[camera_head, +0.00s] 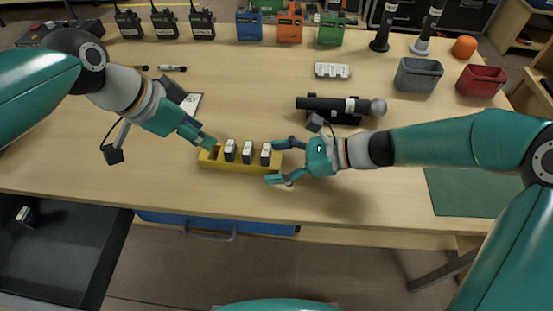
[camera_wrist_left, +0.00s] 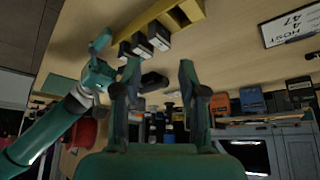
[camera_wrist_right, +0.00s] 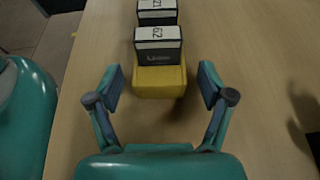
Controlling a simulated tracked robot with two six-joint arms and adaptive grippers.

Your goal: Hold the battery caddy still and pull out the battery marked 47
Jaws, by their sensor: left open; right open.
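The yellow battery caddy (camera_head: 232,166) stands on the table with three dark, white-topped batteries, left (camera_head: 230,150), middle (camera_head: 247,152) and right (camera_head: 265,154). Its left end shows an empty slot. In the right wrist view the nearest battery (camera_wrist_right: 158,45) has a two-digit label that I cannot read surely; another is behind it. My left gripper (camera_head: 206,141) is open at the caddy's left end, above it. My right gripper (camera_head: 274,162) is open at the right end, its fingers either side of the caddy's end (camera_wrist_right: 160,82) in the right wrist view. Neither holds anything.
A card (camera_wrist_left: 292,22) with "HOST" and "47" lies behind the caddy. A black cylinder on a stand (camera_head: 335,106), a white power strip (camera_head: 332,70), a grey bin (camera_head: 418,75) and a red bin (camera_head: 481,81) stand behind right. Radios line the back.

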